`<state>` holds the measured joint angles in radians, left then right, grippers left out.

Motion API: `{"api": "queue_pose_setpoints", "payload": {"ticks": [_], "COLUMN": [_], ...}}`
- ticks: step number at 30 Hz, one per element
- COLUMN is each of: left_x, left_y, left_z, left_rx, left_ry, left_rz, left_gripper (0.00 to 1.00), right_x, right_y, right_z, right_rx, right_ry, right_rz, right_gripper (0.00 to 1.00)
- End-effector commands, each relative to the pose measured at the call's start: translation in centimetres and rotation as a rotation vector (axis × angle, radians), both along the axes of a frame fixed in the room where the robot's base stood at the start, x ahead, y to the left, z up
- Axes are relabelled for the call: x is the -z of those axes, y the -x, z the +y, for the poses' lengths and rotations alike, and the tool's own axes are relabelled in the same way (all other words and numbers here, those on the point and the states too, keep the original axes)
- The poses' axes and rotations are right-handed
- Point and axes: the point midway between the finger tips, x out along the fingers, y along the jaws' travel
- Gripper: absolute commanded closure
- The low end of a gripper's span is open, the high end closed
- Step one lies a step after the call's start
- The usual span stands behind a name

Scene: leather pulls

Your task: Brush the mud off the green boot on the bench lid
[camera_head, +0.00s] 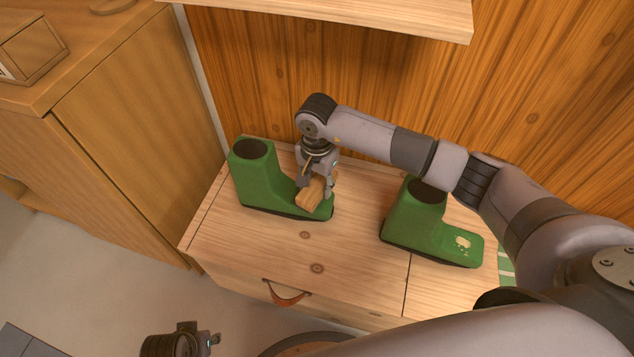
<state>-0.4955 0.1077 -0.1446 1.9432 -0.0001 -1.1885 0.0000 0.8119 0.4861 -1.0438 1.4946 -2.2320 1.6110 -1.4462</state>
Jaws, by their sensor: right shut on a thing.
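Two green boots stand upright on the light wooden bench lid (270,240). The left boot (256,178) has its toe pointing right; no mud shows on its visible part. The right boot (412,215) has a pale, blotchy patch (462,242) on top of its toe. My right gripper (316,187) is shut on a wooden brush (311,194), at the toe of the left boot. The brush and fingers hide part of that toe; whether the bristles touch it I cannot tell. Part of my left gripper (207,338) shows at the bottom edge, its fingers unclear.
A wooden cabinet (140,150) stands left of the bench. A shelf (350,14) juts from the plank wall above. A leather pull (286,293) hangs on the bench front. A green-and-white striped cloth (507,268) shows at the right. The lid's front left is clear.

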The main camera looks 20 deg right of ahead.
Motion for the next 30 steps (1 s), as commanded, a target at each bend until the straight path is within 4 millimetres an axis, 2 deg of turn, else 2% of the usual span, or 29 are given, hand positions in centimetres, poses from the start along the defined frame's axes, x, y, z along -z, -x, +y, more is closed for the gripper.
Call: {"api": "queue_pose_setpoints", "payload": {"ticks": [17, 30], "left_x": [-0.9, -2.0], "left_y": [0.6, 0.1], "left_z": [0.1, 0.1], "left_rx": [-0.003, -0.003], "left_ry": [-0.001, 0.0], "left_rz": [0.01, -0.005], "left_gripper": [0.6, 0.6], "right_x": [0.4, 0.6], "right_y": [0.0, 0.0], "right_z": [0.0, 0.0], "right_rx": [0.0, 0.0], "right_ry": [0.0, 0.0], "right_rz": [0.0, 0.0], "right_gripper": [0.83, 0.83]}}
